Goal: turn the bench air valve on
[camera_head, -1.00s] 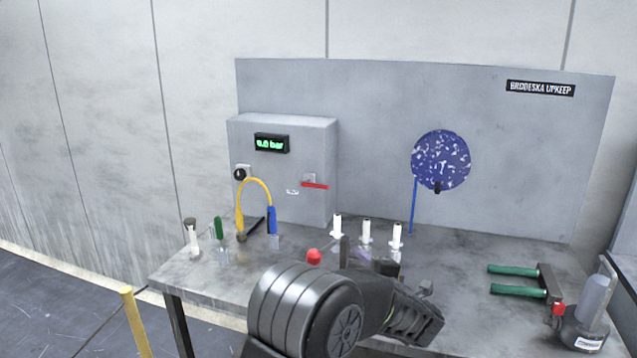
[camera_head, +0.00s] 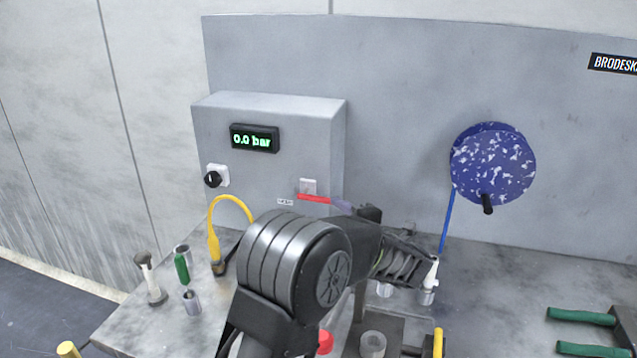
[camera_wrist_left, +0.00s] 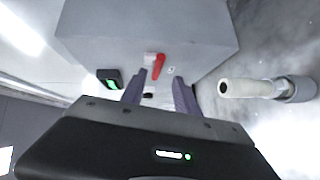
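The air valve's red lever (camera_head: 313,198) sits on the front of the grey box (camera_head: 265,108), lying nearly level and pointing right. The box's display (camera_head: 254,139) reads 0.0 bar. My left gripper (camera_head: 342,206) is in front of the box with a purple finger close to the lever's right end in the head view. In the left wrist view the red lever (camera_wrist_left: 159,66) shows beyond and between the two parted purple fingers (camera_wrist_left: 157,95). The gripper is open and holds nothing; I cannot tell whether it touches the lever. My right gripper is out of view.
A black knob (camera_head: 213,179) is on the box left of the lever. A yellow hose (camera_head: 213,245) loops below it. A white-tipped tool (camera_head: 432,273) stands right of my wrist. A blue speckled disc (camera_head: 492,164) hangs on the back panel. Green handles (camera_head: 580,317) lie at right.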

